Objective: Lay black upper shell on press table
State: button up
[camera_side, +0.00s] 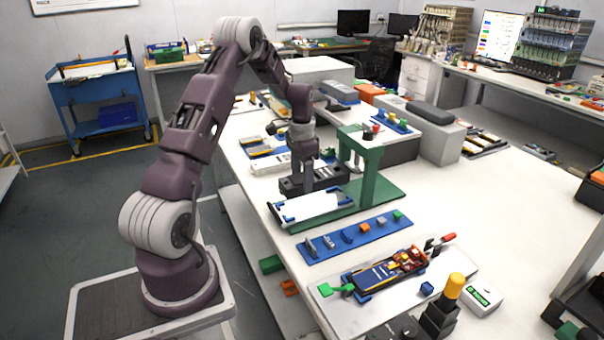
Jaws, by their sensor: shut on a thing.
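My gripper (312,172) hangs over the back edge of the green press, pointing down. A wide black piece (325,182), which looks like the black upper shell, is at its fingers, and the gripper is shut on it. The fingertips are too small and dark to make out. The press (377,185) has a green base and a green upright frame. A white plate with blue and black edge parts (305,208) lies at the left of the press base, just in front of the black piece. I cannot tell whether the black piece touches anything below it.
A blue strip (350,238) with several small parts lies in front of the press. Nearer, a grey board (345,310) bears a dark tray of parts (385,272) and a green clamp (335,289). A yellow-topped black post (454,287) stands at the front.

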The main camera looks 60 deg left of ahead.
jog(key=shift+f, duration=2.45)
jog(key=shift+f, duration=1.05)
jog(key=o, duration=1.5)
jog(key=shift+c, duration=0.2)
notch_tip(320, 180, up, 7)
jog(key=shift+r, duration=0.1)
